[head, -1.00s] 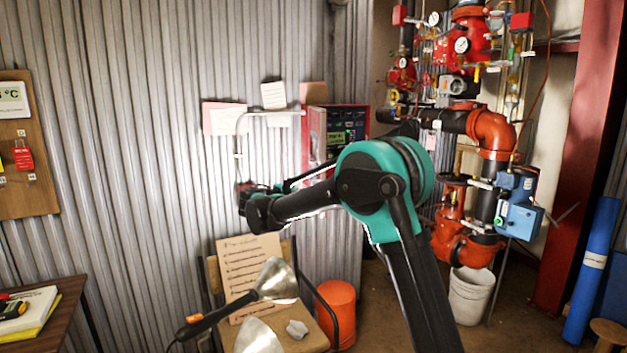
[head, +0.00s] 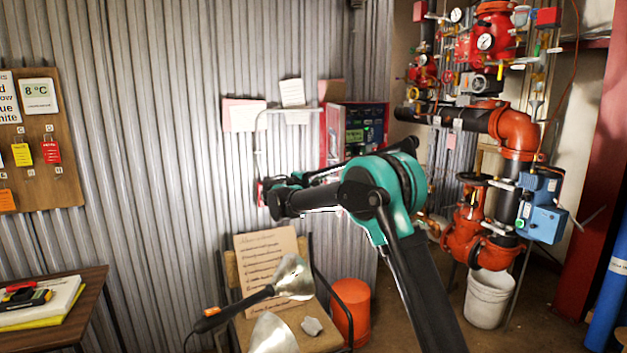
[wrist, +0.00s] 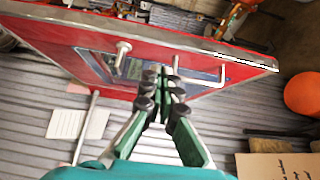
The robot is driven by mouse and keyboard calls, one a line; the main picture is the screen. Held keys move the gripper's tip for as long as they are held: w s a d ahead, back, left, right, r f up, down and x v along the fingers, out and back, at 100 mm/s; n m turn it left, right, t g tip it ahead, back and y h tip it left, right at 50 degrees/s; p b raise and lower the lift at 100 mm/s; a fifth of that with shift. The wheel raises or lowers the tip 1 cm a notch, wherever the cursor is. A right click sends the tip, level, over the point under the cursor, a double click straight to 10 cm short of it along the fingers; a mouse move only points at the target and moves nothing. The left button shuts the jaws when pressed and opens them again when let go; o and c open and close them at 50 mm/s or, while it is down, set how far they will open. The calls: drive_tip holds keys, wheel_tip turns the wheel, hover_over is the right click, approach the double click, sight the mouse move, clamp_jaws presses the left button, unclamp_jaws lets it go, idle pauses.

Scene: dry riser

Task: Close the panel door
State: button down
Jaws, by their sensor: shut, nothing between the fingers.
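The red panel (head: 355,135) is on the corrugated wall at the centre of the head view, with a dark face and a small lit green display. In the wrist view a red panel face (wrist: 205,65) spans the top, with a window, a round knob and a bent metal handle (wrist: 200,78). How far the door stands open is unclear. My gripper (wrist: 165,82) is shut and empty, its fingertips together in front of the red face near the window. Whether they touch it I cannot tell.
Papers (head: 244,115) and a thin conduit are on the wall left of the panel. Red pipework (head: 515,130) fills the right. A side table (head: 90,290) is at left.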

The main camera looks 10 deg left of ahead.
drive_tip(key=shift+w+d, duration=0.15)
drive_tip(key=shift+d, duration=0.55)
drive_tip(key=shift+w+d, duration=0.1)
drive_tip(key=shift+d, duration=0.55)
